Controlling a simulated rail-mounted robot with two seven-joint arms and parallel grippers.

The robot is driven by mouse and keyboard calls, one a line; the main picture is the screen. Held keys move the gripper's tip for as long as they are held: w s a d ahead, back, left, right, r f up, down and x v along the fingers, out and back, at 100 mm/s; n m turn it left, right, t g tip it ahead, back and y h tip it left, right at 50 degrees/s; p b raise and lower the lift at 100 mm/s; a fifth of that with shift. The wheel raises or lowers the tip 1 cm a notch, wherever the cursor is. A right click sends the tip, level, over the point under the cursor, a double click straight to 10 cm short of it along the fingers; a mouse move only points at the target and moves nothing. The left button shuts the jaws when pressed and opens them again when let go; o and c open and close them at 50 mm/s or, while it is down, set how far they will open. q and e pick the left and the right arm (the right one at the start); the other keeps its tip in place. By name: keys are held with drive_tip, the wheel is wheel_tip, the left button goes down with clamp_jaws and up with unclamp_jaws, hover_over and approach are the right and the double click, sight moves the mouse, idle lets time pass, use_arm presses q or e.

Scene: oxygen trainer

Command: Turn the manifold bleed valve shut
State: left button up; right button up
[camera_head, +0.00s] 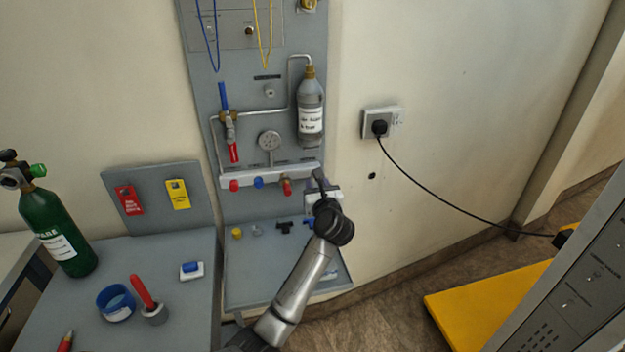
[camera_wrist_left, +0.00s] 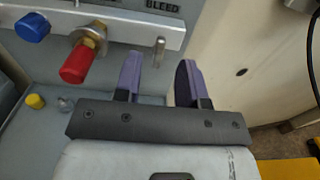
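The manifold (camera_head: 262,178) is a pale horizontal bar on the grey wall panel. Below that label a small metal pin-like handle (camera_wrist_left: 159,50) points down. My left gripper (camera_head: 320,182) is at the right end of the manifold. In the left wrist view its two purple fingers (camera_wrist_left: 160,78) are apart, with the handle appearing in the gap between them. I see no contact with the handle. The gripper hides this end of the manifold in the head view. My right gripper is not in view.
A red knob (camera_wrist_left: 77,63) on a brass fitting and a blue knob (camera_wrist_left: 32,27) sit left of the handle. A gauge (camera_head: 269,141) and grey bottle (camera_head: 311,110) are above. A shelf (camera_head: 250,290) with small caps lies below. The wall right is mostly clear.

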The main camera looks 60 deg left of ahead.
sight(313, 179)
use_arm(q)
drive_tip(key=shift+b+x, duration=0.55)
drive_tip(key=shift+x, duration=2.1)
clamp_jaws()
